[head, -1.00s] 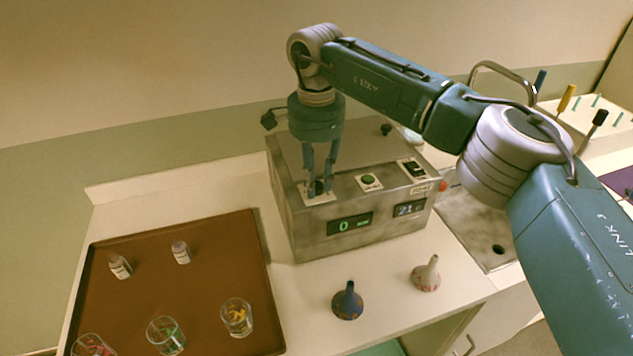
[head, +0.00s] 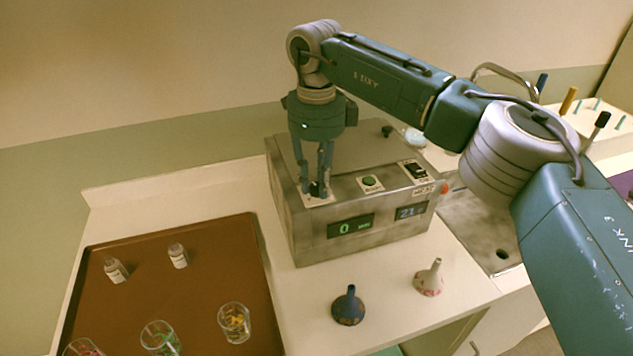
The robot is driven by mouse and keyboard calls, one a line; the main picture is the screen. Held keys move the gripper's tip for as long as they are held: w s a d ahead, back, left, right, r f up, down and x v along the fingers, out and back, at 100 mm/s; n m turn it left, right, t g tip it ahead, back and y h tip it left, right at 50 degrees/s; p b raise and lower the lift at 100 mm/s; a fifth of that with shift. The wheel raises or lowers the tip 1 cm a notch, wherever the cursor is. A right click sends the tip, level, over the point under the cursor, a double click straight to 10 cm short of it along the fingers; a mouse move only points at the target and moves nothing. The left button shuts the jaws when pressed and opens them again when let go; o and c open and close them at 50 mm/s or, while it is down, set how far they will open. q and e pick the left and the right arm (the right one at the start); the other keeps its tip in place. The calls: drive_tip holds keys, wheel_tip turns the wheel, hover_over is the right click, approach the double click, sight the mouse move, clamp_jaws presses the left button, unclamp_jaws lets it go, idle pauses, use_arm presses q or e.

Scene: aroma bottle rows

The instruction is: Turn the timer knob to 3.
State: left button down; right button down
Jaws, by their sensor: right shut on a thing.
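The timer knob (head: 316,188) is a small dark knob on a pale plate at the left of the sloped top of a grey metal box (head: 300,233). My right gripper (head: 315,190) comes down from above and is shut on the knob; its fingers hide most of the knob and its dial marks. The green timer display (head: 350,227) on the box's front reads 0. My left gripper is not in view.
A green button (head: 369,181), a black switch (head: 415,170) and a second display (head: 411,212) are on the box. A brown tray (head: 205,290) with bottles and glasses stands left.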

sight(316, 185)
drive_tip(key=m+b, duration=0.1)
drive_tip(key=m, duration=0.3)
drive_tip(key=shift+r+m, duration=0.1)
drive_tip(key=shift+m, duration=2.1)
drive_tip(key=c, duration=1.5)
unclamp_jaws()
wheel_tip(316, 185, up, 12)
drive_tip(key=shift+b, duration=0.3)
